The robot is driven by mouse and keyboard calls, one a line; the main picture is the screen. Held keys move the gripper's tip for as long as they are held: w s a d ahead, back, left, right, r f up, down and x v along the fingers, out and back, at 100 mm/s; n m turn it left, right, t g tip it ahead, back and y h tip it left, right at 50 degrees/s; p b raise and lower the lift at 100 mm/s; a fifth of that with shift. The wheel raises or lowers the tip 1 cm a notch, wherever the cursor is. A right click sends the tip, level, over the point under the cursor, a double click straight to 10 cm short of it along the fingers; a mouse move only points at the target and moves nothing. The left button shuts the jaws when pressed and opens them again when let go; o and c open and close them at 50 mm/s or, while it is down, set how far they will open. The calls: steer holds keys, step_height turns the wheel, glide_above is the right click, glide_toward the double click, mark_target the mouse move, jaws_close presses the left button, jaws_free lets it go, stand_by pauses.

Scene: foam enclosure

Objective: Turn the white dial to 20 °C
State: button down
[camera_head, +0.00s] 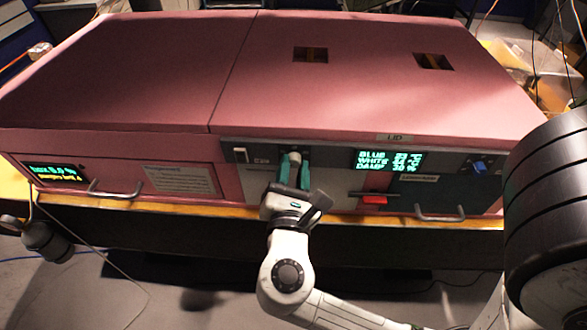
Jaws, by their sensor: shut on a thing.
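The white dial (294,157) is on the grey front panel of the pink foam enclosure (330,90). My gripper (293,167) reaches up to the panel from below, with its green fingers on either side of the dial, shut on it. The fingers hide part of the dial, and its pointer cannot be made out. A display (389,160) to the right has lines reading BLUE, WHITE and DAMP in cyan; their numbers are too small to read surely.
A blue dial (479,167) and a red handle (374,200) are right of my gripper. Metal handles (440,217) stick out at the lower right and lower left. A second display (54,173) is at far left. Two square openings are in the lid.

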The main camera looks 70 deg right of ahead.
steer(key=shift+f+n, duration=0.1)
steer(key=shift+n, duration=1)
steer(key=c, duration=0.8)
jaws_free()
steer(key=shift+c, duration=0.2)
steer(key=shift+a, duration=0.1)
steer(key=b+v, duration=0.2)
steer(key=v, duration=0.8)
steer(key=shift+a, duration=0.3)
steer(key=shift+s, duration=0.15)
